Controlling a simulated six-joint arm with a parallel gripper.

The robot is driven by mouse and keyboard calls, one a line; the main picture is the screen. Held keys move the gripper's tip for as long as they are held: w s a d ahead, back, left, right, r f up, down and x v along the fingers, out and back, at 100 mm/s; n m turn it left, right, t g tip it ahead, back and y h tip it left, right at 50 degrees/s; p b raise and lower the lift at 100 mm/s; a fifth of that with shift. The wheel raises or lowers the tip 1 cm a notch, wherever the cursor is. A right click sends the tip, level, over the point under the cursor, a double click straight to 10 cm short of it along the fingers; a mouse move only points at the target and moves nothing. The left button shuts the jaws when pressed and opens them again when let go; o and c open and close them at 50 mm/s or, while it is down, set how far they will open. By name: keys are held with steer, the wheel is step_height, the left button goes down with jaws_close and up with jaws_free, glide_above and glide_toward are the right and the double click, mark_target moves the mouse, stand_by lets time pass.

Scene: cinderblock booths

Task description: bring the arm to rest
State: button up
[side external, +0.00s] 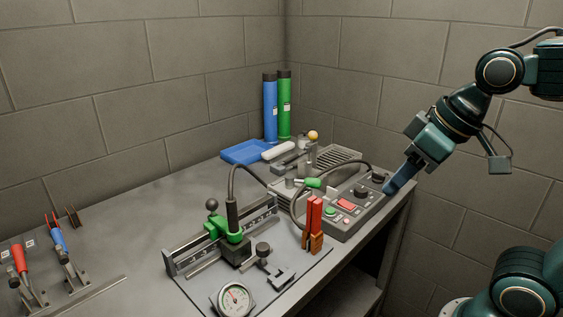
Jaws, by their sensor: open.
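My gripper (396,183) hangs at the right, tilted down and to the left, just above the far right end of the control box (349,206). The gripper is open, though the side view shows its fingers nearly edge-on. Nothing shows between the fingers. The arm reaches in from the right edge of the picture. I cannot tell whether the fingertips touch the box or hover above it.
A grey bench (140,228) carries a rail fixture with a green clamp (232,230), a dial gauge (234,299), red upright pieces (314,214), a blue tray (245,151), tall blue (270,108) and green (285,105) tubes, and toggle clamps (62,245). Block walls stand behind.

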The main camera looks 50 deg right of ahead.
steer(key=shift+m, duration=0.5)
steer(key=s, duration=0.1)
steer(key=s+f, duration=0.1)
steer(key=s+d+f, duration=0.1)
steer(key=shift+s+f, duration=0.25)
steer(key=shift+s, duration=0.15)
